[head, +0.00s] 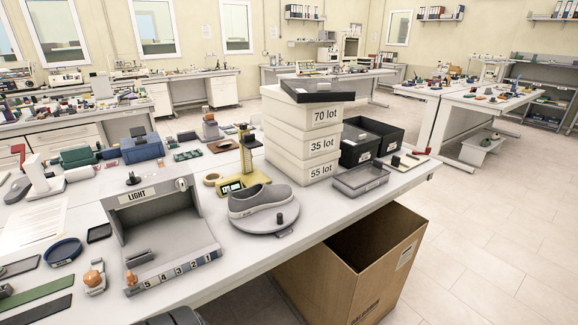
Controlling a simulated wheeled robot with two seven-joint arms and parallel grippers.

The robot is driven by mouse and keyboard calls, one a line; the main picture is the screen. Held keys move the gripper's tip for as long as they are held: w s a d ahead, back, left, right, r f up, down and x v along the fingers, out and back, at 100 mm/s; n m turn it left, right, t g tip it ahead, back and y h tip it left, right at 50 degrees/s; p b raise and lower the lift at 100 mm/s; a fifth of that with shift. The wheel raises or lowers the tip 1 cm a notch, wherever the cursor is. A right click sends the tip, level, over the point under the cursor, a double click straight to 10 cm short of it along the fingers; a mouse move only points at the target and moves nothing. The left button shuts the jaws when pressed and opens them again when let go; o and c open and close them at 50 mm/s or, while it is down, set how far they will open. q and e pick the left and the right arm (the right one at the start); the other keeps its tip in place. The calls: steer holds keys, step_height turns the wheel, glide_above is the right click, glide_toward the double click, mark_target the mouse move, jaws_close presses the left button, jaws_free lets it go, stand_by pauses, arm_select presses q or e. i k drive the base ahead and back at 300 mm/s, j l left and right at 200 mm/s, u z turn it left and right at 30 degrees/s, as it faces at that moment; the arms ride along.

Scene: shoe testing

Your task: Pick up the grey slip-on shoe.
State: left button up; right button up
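The grey slip-on shoe (258,200) sits upright on a round grey turntable-like plate (262,223) near the front edge of the white table. Its toe points to the right and it has a pale sole. A small dark knob (280,219) stands on the plate just in front of the shoe. Neither of my grippers is in the head view, so their positions and states do not show.
A grey light box (155,228) stands left of the shoe and a yellow gauge (243,168) behind it. Stacked white lot boxes (301,140) rise at the back right. A clear-lidded tray (360,180) lies right. An open cardboard box (350,265) stands below the table edge.

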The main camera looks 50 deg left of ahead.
mark_target(243, 204)
steer(key=u, duration=0.45)
steer(key=j+u, duration=0.1)
steer(key=u, duration=0.35)
steer(key=i+u, duration=0.1)
steer(key=u, duration=0.8)
steer(key=j+z, duration=0.15)
steer(key=k+l, duration=0.05)
